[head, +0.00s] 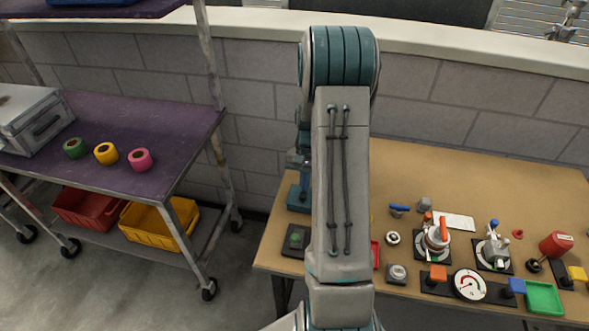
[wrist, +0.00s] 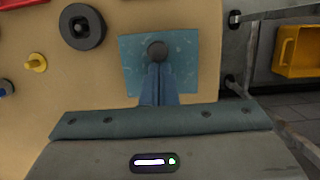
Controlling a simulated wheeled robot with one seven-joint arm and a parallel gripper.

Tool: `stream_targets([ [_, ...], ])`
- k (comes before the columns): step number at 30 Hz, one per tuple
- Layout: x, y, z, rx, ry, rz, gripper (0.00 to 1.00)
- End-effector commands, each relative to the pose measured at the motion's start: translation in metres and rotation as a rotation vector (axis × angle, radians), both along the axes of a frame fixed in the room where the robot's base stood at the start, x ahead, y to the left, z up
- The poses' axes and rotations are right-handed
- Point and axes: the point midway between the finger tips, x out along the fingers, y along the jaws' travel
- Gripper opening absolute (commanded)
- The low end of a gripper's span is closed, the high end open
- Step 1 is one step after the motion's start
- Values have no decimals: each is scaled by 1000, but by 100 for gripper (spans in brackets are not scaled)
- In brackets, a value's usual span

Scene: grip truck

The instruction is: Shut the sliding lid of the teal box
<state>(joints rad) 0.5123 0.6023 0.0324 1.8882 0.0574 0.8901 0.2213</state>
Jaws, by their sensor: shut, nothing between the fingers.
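The teal box (head: 297,200) is near the left edge of the workbench, partly hidden behind my arm in the head view. In the wrist view its teal top (wrist: 133,70) is seen from above, with a dark round knob (wrist: 157,50) on it. I cannot tell how far the lid stands open. My gripper (wrist: 157,70) is shut and empty. Its fingertips are over the teal top, right at the knob; whether they touch it I cannot tell. In the head view my arm hides most of the gripper.
The workbench (head: 405,170) is bare behind the box. Several fittings stand to the right, including a round gauge (head: 470,285) and a green tray (head: 543,298). A black-based green button (head: 294,239) is in front of the box. A purple-topped cart (head: 150,115) stands left across a gap.

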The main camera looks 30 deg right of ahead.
Motion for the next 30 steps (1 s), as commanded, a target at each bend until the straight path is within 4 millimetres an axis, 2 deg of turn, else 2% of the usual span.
stream_targets([
  [4, -8, -2, 0, 0, 1, -14, 0],
  [14, -8, 0, -1, 4, 7, -9, 0],
  [17, -4, -4, -1, 4, 7, -8, 0],
  [23, 19, -23, -1, -2, -1, 1, 0],
  [30, 30, -35, 53, -4, -8, -2, 0],
])
